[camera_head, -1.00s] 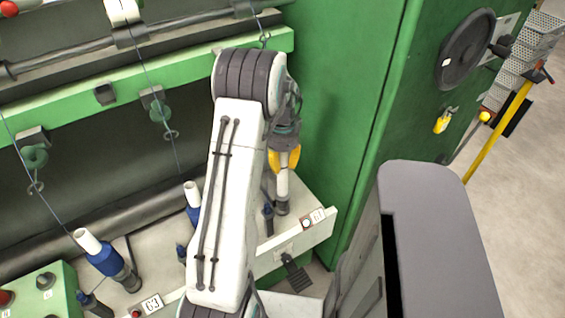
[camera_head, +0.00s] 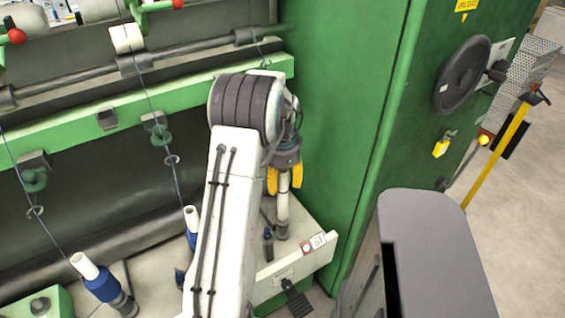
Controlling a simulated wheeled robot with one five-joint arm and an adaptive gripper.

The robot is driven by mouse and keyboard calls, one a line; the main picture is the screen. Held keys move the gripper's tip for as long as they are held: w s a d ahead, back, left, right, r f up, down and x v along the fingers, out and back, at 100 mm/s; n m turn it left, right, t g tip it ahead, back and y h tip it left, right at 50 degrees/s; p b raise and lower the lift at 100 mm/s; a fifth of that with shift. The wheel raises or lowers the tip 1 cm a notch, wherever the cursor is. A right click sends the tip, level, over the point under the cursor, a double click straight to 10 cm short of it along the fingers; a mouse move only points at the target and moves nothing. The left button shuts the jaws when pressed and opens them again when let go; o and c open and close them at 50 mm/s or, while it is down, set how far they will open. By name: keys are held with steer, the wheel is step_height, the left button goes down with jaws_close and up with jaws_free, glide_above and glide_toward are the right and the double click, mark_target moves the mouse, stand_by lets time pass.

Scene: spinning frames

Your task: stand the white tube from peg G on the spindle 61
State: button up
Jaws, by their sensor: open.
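The white tube (camera_head: 283,205) stands upright on the spindle (camera_head: 282,230) behind the label 61 (camera_head: 317,241), at the right end of the machine's rail. My gripper (camera_head: 285,183) points down from above, its yellow fingers apart on either side of the tube's top. I cannot tell whether a finger touches the tube. My white arm hides part of the rail to the left. Peg G is not identifiable in this view.
Blue-wound white tubes stand to the left, one at the lower left (camera_head: 99,279) and one partly behind my arm (camera_head: 191,225). A small dark-blue peg (camera_head: 268,245) stands just left of the spindle. The green cabinet (camera_head: 340,120) rises close on the right.

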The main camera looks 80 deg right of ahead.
step_height(320, 180, up, 9)
steer(key=shift+a+r, duration=0.1)
stand_by(0.3)
stand_by(0.5)
steer(key=shift+s, duration=0.1)
